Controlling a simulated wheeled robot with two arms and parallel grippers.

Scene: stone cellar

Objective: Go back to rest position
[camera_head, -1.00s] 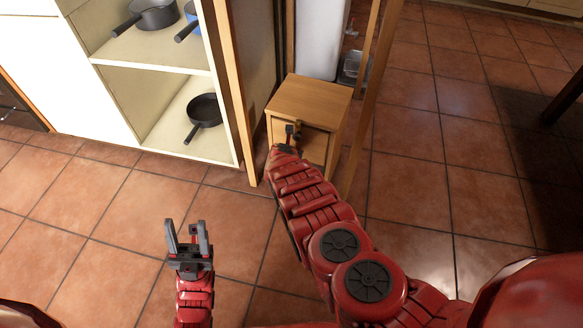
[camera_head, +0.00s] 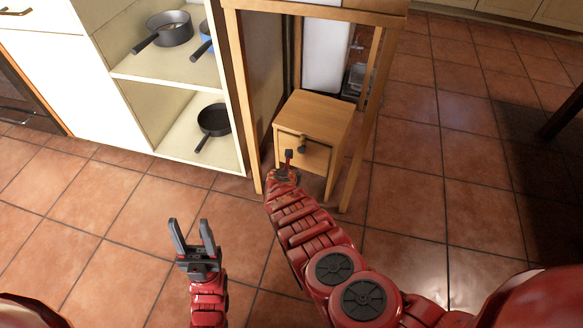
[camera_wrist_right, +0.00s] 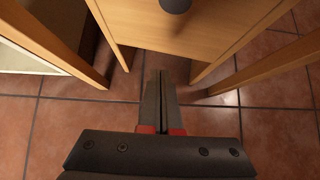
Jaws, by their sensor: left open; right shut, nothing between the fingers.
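My left gripper (camera_head: 194,240) is open and empty in the head view, above the tiled floor at the lower left. My right arm reaches forward, and its gripper (camera_head: 288,158) is in front of the small wooden cabinet (camera_head: 318,112). In the right wrist view the right gripper's fingers (camera_wrist_right: 160,88) are shut together with nothing between them. They point at the floor below the cabinet's front, and the cabinet's dark round knob (camera_wrist_right: 175,4) shows at the top edge. The knob also shows in the head view (camera_head: 311,138). The fingers appear apart from the knob.
A wooden table frame (camera_head: 312,12) stands over the cabinet, with legs on both sides of my right gripper. Open shelves at the left hold a grey pot (camera_head: 169,30) and a black pan (camera_head: 213,120). Open tiled floor (camera_head: 110,225) lies around my left gripper.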

